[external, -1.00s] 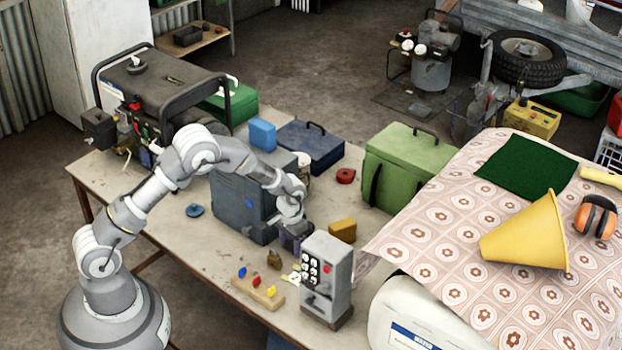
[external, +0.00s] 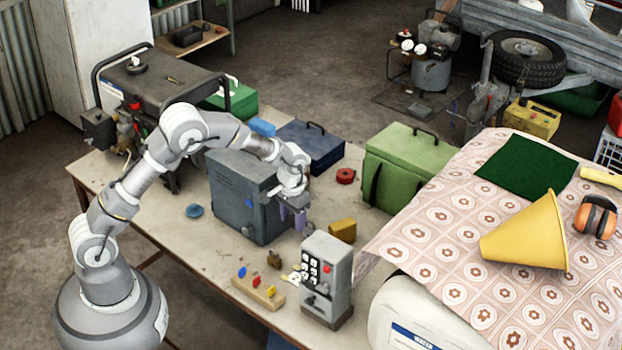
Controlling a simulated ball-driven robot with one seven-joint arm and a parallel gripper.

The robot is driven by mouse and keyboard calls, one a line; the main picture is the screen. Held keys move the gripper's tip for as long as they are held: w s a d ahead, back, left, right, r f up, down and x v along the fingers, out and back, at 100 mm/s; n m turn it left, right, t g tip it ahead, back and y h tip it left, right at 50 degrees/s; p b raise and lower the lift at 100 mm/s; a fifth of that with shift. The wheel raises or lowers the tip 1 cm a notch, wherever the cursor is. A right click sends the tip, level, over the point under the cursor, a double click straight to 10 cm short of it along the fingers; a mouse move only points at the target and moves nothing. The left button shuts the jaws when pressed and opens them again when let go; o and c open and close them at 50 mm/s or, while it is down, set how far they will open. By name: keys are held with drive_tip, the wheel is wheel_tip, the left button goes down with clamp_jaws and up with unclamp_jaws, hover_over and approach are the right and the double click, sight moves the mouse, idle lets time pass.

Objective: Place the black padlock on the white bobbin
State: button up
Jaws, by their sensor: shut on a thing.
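My gripper (external: 293,219) is raised above the table, beside the right side of the dark grey metal cabinet. It is shut on a small dark thing (external: 308,229), which I take for the black padlock; it shows only partly at the fingertips. I cannot make out the white bobbin now. A small white round thing stood behind the cabinet near the blue toolbox in the earlier frame, and my wrist now covers that place.
The grey cabinet (external: 238,200) stands close left of my gripper. A keypad box (external: 327,280), a yellow-brown block (external: 342,230), a bronze padlock (external: 274,259) and a peg board (external: 258,290) lie nearer. A green case (external: 405,170), blue toolbox (external: 311,148) and red roll (external: 345,176) stand behind.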

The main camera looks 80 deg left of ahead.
drive_tip(key=w+d+r+m+p, duration=0.3)
drive_tip(key=w+d+r+p, duration=0.1)
drive_tip(key=w+d+r, duration=0.85)
drive_tip(key=f+b, duration=0.1)
drive_tip(key=f, duration=0.5)
drive_tip(key=w+d+f+b, duration=0.1)
drive_tip(key=f+b, duration=0.1)
drive_tip(key=f, duration=0.5)
drive_tip(key=d+f+b, duration=0.1)
drive_tip(key=f+b, duration=0.1)
drive_tip(key=f, duration=0.4)
drive_tip(key=shift+w+f, duration=0.15)
drive_tip(key=shift+w, duration=0.25)
drive_tip(key=shift+f, duration=0.1)
drive_tip(key=o, duration=1.1)
wheel_tip(320, 180, up, 12)
drive_tip(key=p, duration=0.3)
